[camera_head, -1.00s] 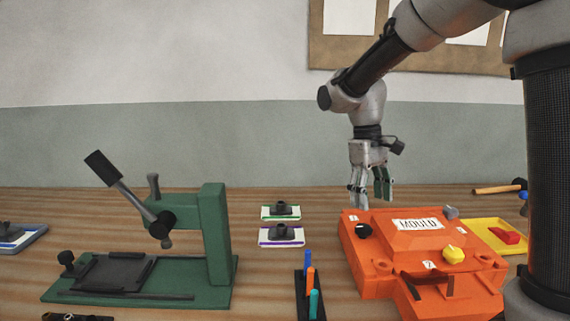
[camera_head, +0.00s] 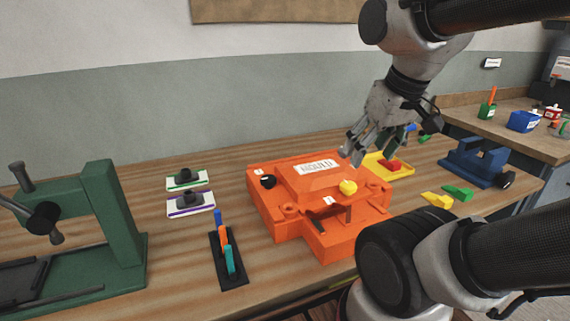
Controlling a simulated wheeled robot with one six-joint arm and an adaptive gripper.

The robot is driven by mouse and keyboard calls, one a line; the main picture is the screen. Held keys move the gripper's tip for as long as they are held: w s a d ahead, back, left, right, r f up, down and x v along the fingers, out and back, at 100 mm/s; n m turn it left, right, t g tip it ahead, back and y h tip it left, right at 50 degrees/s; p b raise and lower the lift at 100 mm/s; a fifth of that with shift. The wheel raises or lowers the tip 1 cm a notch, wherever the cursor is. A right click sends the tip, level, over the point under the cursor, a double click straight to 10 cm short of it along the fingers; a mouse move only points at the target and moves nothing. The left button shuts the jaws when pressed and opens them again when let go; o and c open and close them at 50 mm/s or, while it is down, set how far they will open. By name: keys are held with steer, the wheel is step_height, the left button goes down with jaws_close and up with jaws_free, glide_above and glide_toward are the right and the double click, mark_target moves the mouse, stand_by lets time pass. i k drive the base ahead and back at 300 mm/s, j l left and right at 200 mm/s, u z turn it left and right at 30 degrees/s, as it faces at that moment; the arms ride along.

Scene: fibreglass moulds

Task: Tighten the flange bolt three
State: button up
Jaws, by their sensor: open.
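The orange mould (camera_head: 275,203) sits in the middle of the bench with a "MOULD" label on its raised top. A black knob (camera_head: 268,181) is at its left corner, and a yellow knob (camera_head: 348,187) is on its right part near the front. A dark handle stands at its front. Small number tags lie on the flange, too small to read surely; I cannot tell which bolt is number three. My gripper (camera_head: 362,152) is open and empty, above the mould's back right side, apart from it. It hides the back right corner.
A yellow tray (camera_head: 404,170) with a red piece is right of the mould. A blue vise (camera_head: 473,163) and yellow and green pieces lie further right. A green press (camera_head: 112,215), two labelled pads and a rack of coloured tools (camera_head: 227,262) are left.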

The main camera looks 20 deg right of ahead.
mark_target(340, 151)
steer(key=k+l, duration=0.1)
steer(key=l, duration=0.65)
steer(key=k+l, duration=0.1)
steer(key=l, duration=0.65)
